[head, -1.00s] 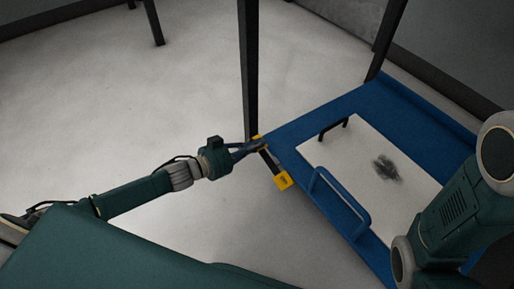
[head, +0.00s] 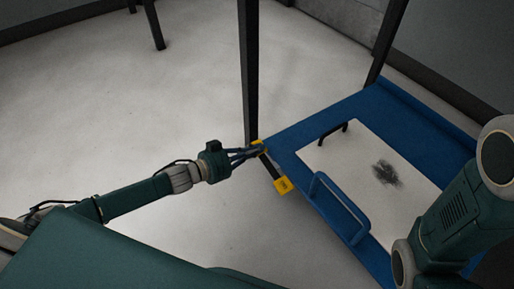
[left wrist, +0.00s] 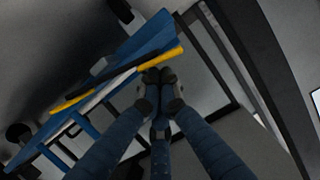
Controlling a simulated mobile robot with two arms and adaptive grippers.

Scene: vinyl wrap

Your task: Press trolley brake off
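The blue trolley (head: 300,122) stands at the right of the head view. A black bar with yellow ends, which looks like the brake pedal (head: 283,186), runs along its left edge. My left gripper (head: 259,149) is at the bar's far yellow end, its fingers overlapping that end; I cannot tell whether they press on it. In the left wrist view the bar shows as a yellow and black strip (left wrist: 72,102), and the fingertips (left wrist: 160,76) are together beside it with nothing visible between them. My right arm shows at the right, but its gripper is out of view.
A white panel (head: 345,165) with a black handle and a dark smudge lies on the trolley. A blue loop handle (head: 340,205) stands at its near side. A black post (head: 248,75) rises close behind my left gripper.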

